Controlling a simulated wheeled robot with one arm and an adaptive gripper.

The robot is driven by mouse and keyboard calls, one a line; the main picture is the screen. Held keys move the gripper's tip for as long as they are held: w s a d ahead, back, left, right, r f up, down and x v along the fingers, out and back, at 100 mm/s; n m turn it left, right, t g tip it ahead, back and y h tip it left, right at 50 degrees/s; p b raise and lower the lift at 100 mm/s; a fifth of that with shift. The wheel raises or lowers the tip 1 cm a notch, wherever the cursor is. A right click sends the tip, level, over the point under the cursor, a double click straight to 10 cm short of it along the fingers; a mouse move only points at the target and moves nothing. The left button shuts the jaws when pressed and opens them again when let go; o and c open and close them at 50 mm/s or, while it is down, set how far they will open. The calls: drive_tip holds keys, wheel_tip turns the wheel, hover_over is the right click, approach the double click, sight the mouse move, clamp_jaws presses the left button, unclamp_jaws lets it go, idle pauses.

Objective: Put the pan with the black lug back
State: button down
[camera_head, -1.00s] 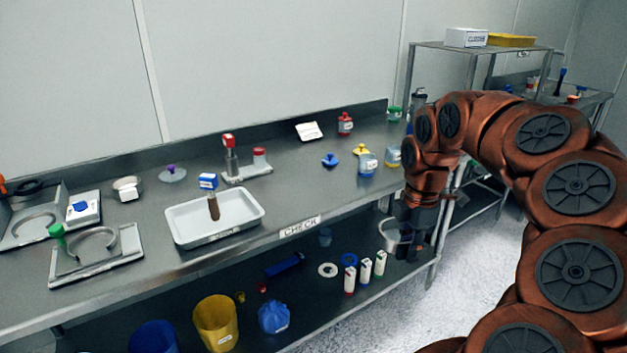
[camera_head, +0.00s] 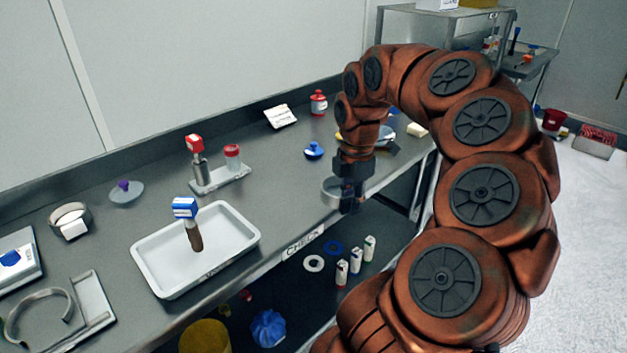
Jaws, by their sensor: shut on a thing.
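My gripper (camera_head: 348,207) points down and is shut on a round metal pan (camera_head: 330,191) by its right side. The pan is at the front edge of the steel bench (camera_head: 110,245), right of the CHECK label. Whether it touches the bench is unclear. The dark fingers hide its right side, and I cannot make out a black lug. A holder with an open curved metal cradle (camera_head: 40,322) lies at the lower left of the bench, partly cut off by the picture edge.
A white tray (camera_head: 150,278) holds a blue-topped tool (camera_head: 185,208). Behind it are a small rack (camera_head: 218,180), a purple-knobbed lid (camera_head: 126,193) and a round metal piece (camera_head: 69,220). Blue (camera_head: 313,150) and red (camera_head: 318,103) items stand farther back. Several small bottles (camera_head: 341,272) are on the lower shelf.

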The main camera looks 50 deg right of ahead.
drive_tip(key=w+d+p, duration=0.1)
drive_tip(key=w, duration=0.3)
drive_tip(key=w+d+p, duration=0.1)
drive_tip(key=w, duration=0.3)
drive_tip(key=w+d+f+p, duration=0.1)
drive_tip(key=w+d, duration=0.1)
drive_tip(key=w, duration=0.3)
drive_tip(key=shift+w+d+f, duration=0.1)
drive_tip(key=shift+f+p, duration=0.4)
drive_tip(key=shift+f, duration=1.4)
drive_tip(key=shift+f, duration=0.1)
drive_tip(key=c, duration=1)
unclamp_jaws()
drive_tip(key=shift+o, duration=0.2)
wheel_tip(320, 180, up, 12)
drive_tip(key=b, duration=0.1)
